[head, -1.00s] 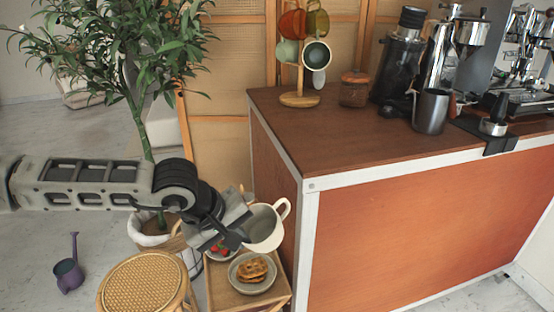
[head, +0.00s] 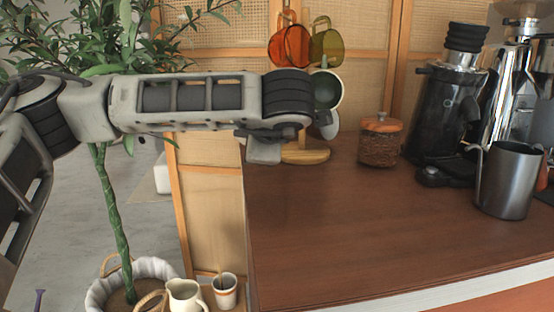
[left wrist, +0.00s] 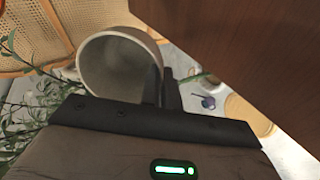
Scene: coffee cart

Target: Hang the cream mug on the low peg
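The cream mug (left wrist: 112,68) shows large in the left wrist view, its open mouth facing the camera. The fingers of my left gripper (left wrist: 161,88) are closed at its right side. In the head view the mug and fingertips are hidden behind my left arm, whose wrist end is just left of the mug tree's base (head: 305,154). The tree holds a red-orange mug (head: 290,46), an amber mug (head: 327,48), a green mug (head: 326,90) and a pale mug (head: 328,124) hanging lower. The low peg cannot be made out. My right gripper is not in view.
On the brown counter (head: 350,235) stand a lidded jar (head: 379,141), a dark grinder (head: 444,110) and a metal pitcher (head: 508,180). The counter's front left is clear. A cream jug (head: 184,297) and a cup (head: 225,290) are below, left of the counter.

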